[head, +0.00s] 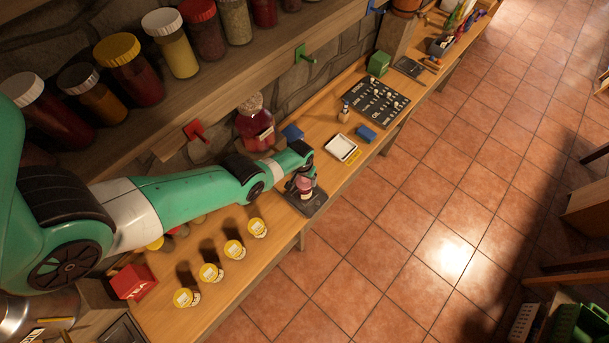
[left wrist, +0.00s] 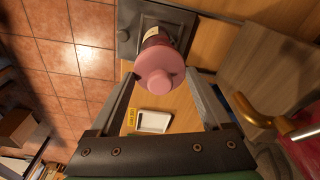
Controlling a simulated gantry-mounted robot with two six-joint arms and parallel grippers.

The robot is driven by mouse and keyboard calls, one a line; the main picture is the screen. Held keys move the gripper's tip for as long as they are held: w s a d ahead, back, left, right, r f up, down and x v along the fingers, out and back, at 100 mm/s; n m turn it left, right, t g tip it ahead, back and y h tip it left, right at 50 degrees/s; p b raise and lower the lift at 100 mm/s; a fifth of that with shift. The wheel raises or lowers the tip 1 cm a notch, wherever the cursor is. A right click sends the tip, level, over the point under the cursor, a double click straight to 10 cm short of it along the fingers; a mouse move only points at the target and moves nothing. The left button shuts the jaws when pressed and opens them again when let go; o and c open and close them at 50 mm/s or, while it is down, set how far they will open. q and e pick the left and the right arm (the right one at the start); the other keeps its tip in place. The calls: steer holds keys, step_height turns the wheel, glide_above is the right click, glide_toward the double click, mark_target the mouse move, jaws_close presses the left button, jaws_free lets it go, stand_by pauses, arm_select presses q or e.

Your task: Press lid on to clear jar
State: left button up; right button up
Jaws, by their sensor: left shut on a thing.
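The small clear jar (left wrist: 153,36) has dark contents and a pale label. It stands on a dark plate (head: 317,206) on the bench, and the plate also shows in the left wrist view (left wrist: 178,16). A round pink lid with a knob (left wrist: 160,68) is in line with the jar's mouth; I cannot tell whether it is fully seated or slightly above. My left gripper (head: 303,181) is over the plate, its fingers (left wrist: 161,75) shut on the pink lid from both sides. The arm partly hides the jar in the head view. My right gripper is not in view.
Several yellow-lidded jars (head: 234,250) stand in a row by a red tea box (head: 133,282). A white tray (head: 341,148), blue block (head: 366,133) and dark board (head: 375,102) lie farther along. A large red jar (head: 255,128) stands behind; a jar shelf (head: 225,75) hangs above.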

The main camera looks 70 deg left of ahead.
arm_select(q)
steer(key=shift+f, duration=0.15)
stand_by(0.4)
steer(key=o, duration=1.1)
step_height(320, 180, up, 7)
steer(key=p, duration=0.7)
jaws_close()
stand_by(0.3)
